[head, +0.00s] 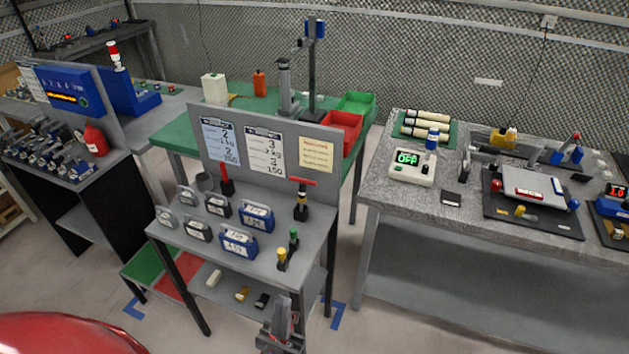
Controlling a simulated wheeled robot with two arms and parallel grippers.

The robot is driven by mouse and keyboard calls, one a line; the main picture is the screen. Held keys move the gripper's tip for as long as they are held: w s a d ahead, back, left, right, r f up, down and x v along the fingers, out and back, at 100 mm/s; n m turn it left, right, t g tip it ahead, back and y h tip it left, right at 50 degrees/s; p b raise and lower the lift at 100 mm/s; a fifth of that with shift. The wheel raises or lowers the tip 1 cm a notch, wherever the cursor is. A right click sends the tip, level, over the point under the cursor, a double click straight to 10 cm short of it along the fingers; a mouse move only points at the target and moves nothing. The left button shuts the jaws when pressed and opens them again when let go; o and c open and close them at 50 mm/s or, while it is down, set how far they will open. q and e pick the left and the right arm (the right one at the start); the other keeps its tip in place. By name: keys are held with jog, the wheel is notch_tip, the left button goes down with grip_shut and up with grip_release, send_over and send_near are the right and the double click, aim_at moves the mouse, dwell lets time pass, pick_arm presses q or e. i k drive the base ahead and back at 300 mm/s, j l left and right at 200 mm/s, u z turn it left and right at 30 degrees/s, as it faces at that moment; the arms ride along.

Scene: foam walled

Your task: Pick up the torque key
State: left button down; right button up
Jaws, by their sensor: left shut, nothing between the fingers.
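Two tools with red T-shaped handles stand on the grey table in the middle. One red-handled tool (302,198) is upright at the right rear, and the other (225,182) is at the back left. Either could be the torque key; I cannot tell which from this view. My left gripper (283,308) is at the bottom centre, in front of the table and below its top. It is shut and empty, apart from both tools. My right gripper is not in view.
The grey table (203,257) also carries several labelled weight-like blocks, a yellow-topped peg (282,258) and a green-topped peg (293,239). A sign board (270,128) rises behind it. A stone-topped bench (400,206) stands right, beyond a narrow gap.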

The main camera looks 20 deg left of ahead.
aim_at(303, 182)
jog(key=i+j+z, duration=0.15)
jog(key=j+z, duration=0.15)
jog(key=j, duration=0.6)
jog(key=j+z, duration=0.3)
jog(key=j, duration=0.55)
jog(key=i, duration=0.05)
